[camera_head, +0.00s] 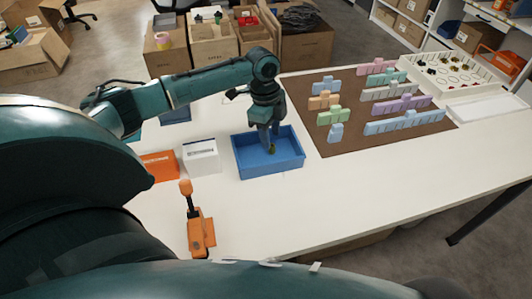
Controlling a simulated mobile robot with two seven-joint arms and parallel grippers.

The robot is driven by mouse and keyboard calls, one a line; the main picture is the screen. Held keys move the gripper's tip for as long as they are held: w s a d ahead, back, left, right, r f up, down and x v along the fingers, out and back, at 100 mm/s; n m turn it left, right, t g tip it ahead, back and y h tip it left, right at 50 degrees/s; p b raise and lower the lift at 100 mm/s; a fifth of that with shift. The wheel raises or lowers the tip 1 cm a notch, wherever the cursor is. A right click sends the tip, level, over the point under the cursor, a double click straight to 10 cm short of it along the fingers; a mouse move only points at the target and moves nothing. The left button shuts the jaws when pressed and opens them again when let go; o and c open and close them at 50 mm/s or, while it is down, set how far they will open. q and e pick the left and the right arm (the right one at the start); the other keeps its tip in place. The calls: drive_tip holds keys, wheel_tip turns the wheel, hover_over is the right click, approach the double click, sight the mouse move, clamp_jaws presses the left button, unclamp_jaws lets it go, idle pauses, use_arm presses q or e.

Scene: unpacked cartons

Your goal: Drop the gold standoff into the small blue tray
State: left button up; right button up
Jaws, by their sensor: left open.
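The small blue tray (283,171) stands on the white table in the middle of the view. My left gripper (270,145) points down into the tray and is open, with its fingertips inside the tray's outline. A tiny yellow-green or gold piece (273,150), which looks like the standoff, shows at the fingertips. I cannot tell whether it rests on the tray floor or is just above it. My right gripper is not in view.
A white box (201,158) and an orange box (160,166) stand left of the tray. A brown mat (340,148) with several pastel blocks lies right. A white tray of parts (452,73) stands beyond. The front right table is clear.

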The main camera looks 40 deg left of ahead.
use_arm(q)
wheel_tip(320, 180, up, 13)
drive_tip(key=a, duration=0.1)
drive_tip(key=shift+a, duration=0.3)
drive_tip(key=shift+s, duration=0.1)
idle(0.5)
